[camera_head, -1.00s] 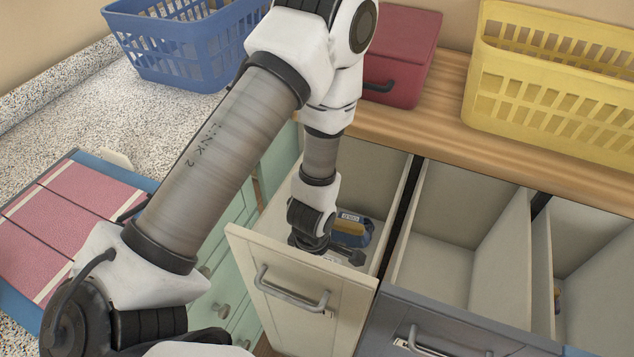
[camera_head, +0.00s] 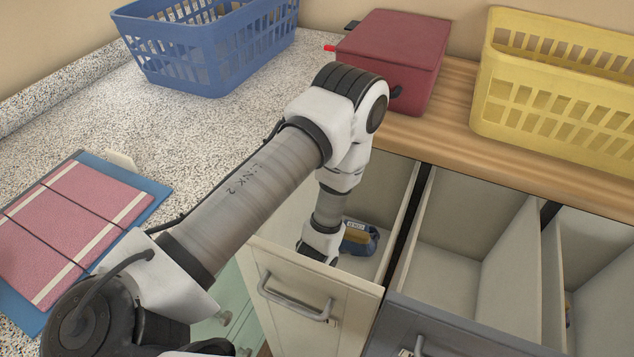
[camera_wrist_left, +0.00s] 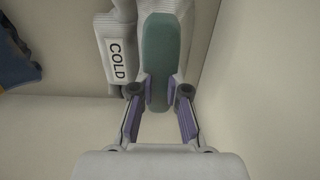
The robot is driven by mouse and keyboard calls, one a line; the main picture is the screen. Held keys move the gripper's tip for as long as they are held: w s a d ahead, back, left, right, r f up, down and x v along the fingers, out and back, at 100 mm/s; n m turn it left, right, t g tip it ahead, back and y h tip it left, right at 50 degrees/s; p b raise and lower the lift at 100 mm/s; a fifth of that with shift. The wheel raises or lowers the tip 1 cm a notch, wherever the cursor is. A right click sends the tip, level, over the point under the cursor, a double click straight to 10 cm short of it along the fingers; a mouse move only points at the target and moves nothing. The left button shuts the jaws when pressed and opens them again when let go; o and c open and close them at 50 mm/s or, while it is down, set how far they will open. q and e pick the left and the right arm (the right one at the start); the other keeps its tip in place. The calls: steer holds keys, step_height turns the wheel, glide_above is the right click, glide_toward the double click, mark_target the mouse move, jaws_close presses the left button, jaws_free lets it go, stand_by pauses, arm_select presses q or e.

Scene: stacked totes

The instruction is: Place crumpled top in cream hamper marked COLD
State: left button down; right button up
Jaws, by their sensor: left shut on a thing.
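In the head view, a cream-fronted drawer (camera_head: 285,281) with a bar handle is pulled open. My left arm reaches down into it, and its gripper is hidden there behind the arm and drawer front. In the left wrist view, my left gripper (camera_wrist_left: 160,92) is shut on a ribbed white thing with a teal panel (camera_wrist_left: 160,48). A white label reading COLD (camera_wrist_left: 117,61) is on the ribbed white part beside the teal panel. I cannot make out a crumpled top or a hamper. My right gripper is not in view.
A blue and tan thing (camera_head: 358,238) lies in the drawer and shows in the left wrist view (camera_wrist_left: 14,62). A grey-fronted open drawer (camera_head: 440,325) is beside it. On the counter are a yellow basket (camera_head: 555,113), red box (camera_head: 395,48), blue basket (camera_head: 180,45) and pink folder (camera_head: 70,225).

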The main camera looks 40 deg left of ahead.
arm_select(q)
steer(key=c, duration=1.2)
jaws_free()
steer(key=shift+r, duration=0.5)
step_height(320, 180, up, 11)
steer(key=shift+r+p, duration=0.1)
steer(key=shift+p, duration=0.65)
